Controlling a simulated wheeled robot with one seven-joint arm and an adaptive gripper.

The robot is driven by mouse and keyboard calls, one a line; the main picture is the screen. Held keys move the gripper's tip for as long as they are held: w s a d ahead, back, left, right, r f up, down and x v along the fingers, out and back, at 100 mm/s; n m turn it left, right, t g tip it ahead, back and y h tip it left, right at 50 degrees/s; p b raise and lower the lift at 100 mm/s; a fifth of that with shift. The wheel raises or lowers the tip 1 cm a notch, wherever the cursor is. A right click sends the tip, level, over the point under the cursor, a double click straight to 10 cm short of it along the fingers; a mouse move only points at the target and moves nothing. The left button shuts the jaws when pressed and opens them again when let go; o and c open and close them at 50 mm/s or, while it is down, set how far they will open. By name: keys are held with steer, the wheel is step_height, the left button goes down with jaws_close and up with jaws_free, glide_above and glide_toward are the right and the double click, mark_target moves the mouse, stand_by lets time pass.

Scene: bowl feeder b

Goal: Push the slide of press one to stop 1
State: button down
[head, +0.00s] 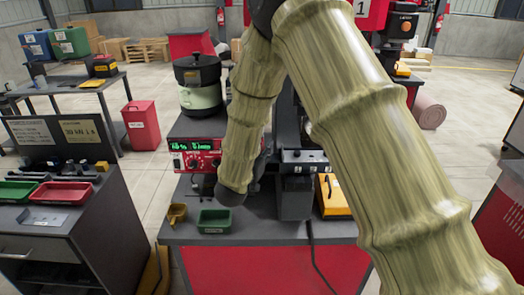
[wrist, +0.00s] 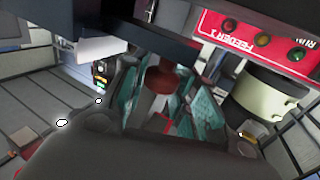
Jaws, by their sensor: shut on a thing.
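My gripper (wrist: 163,105) shows in the wrist view, with its teal finger pads closed in on either side of a dark red-brown knob (wrist: 160,78). The knob appears to be the slide's handle, but the slide's body is mostly hidden. In the head view my arm hides the gripper and the knob. Press one (head: 362,12) shows its red head with a "1" at the top, partly behind my arm. A dark bar with pale marks (head: 304,156) sits low on the press, right of my forearm. The slide's stops cannot be read clearly.
A green tray (head: 215,221) and a yellow scoop (head: 177,213) lie near the bench's front edge. A yellow box (head: 333,195) is at the right. A feeder panel (wrist: 265,40) shows in the wrist view.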

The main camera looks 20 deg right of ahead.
steer(key=shift+d, duration=0.1)
stand_by(0.3)
steer(key=c, duration=1.2)
jaws_free()
steer(key=shift+o, duration=0.2)
steer(key=shift+s, duration=0.1)
steer(key=v, duration=1.2)
steer(key=shift+d, duration=0.1)
